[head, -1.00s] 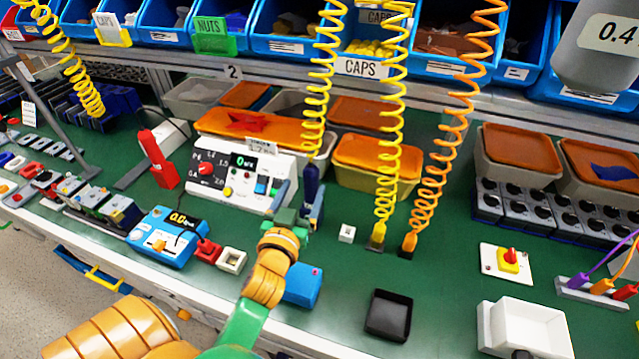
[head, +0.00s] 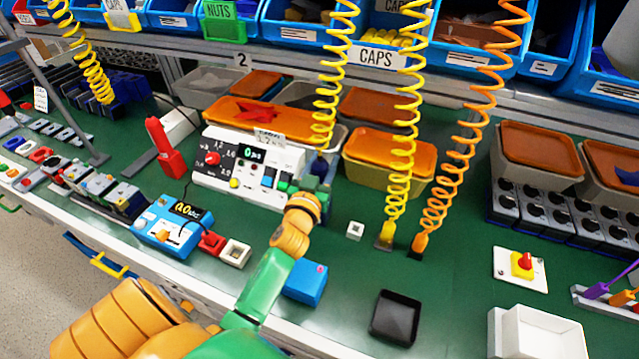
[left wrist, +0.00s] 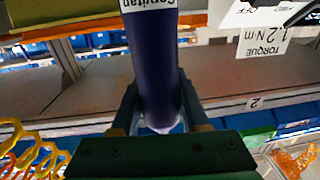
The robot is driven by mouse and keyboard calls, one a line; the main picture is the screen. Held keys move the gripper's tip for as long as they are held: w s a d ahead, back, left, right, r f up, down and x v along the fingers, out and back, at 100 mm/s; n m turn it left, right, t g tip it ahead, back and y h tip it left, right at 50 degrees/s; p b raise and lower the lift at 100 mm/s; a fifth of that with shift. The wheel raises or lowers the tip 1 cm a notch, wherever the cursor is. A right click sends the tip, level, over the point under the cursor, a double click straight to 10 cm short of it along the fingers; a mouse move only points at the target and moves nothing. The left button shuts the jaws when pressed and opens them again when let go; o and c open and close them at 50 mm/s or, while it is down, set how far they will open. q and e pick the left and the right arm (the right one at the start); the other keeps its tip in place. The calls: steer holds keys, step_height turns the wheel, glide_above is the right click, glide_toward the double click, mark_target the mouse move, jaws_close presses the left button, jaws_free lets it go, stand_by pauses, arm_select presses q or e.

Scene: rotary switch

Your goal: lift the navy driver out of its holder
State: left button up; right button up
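The navy driver (left wrist: 155,70) stands beside the white console in the head view, where only its dark top (head: 319,165) shows above my gripper. In the left wrist view it lies between my two fingers, large and close, with a white label at the picture's top edge. My left gripper (head: 312,183) is at the driver, with one finger on each side of it. The fingers (left wrist: 160,105) lie close along its sides, but I cannot tell whether they press on it. The driver's holder is hidden behind my gripper. My right gripper is not in view.
The white console (head: 250,165) stands just left of the driver. Coiled yellow (head: 405,150) and orange (head: 455,165) cables hang to the right. A small white block (head: 355,230), a blue box (head: 306,283) and a black tray (head: 395,317) are nearby.

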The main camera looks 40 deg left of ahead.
arm_select(q)
jaws_close()
steer(key=shift+r, duration=0.1)
step_height(320, 180, up, 10)
steer(key=p, duration=0.3)
steer(key=shift+w, duration=0.15)
steer(key=shift+a, duration=0.1)
steer(key=shift+c, duration=0.9)
jaws_free()
jaws_close()
